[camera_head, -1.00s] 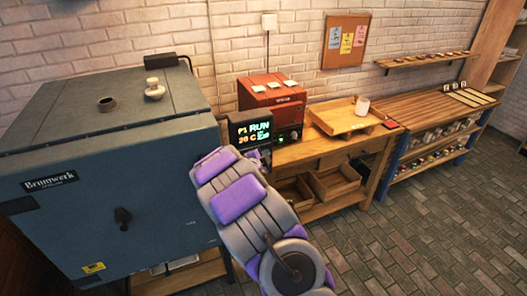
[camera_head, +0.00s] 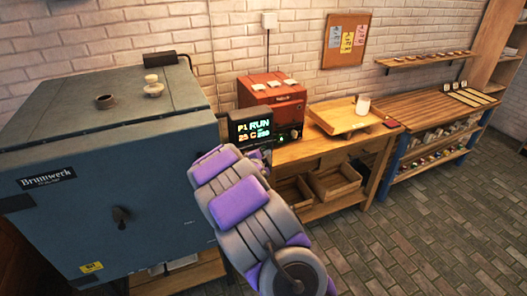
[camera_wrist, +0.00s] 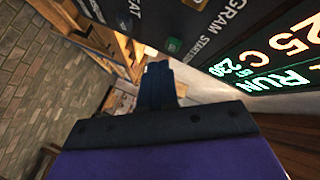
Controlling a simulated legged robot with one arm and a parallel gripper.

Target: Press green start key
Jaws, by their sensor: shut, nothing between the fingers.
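The green start key (camera_wrist: 173,45) is a small green square on the dark control panel in the wrist view, near the START label. My gripper (camera_wrist: 160,70) is shut and empty, and its dark fingertips appear just below the key in the picture. A small gap shows between fingertips and key. The controller display (camera_head: 252,129) reads P1 RUN and 25 C in the head view; its lit text (camera_wrist: 275,58) also shows in the wrist view. In the head view my arm hides the panel's lower part and most of the gripper.
A red box-shaped unit (camera_head: 272,92) sits behind the display.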

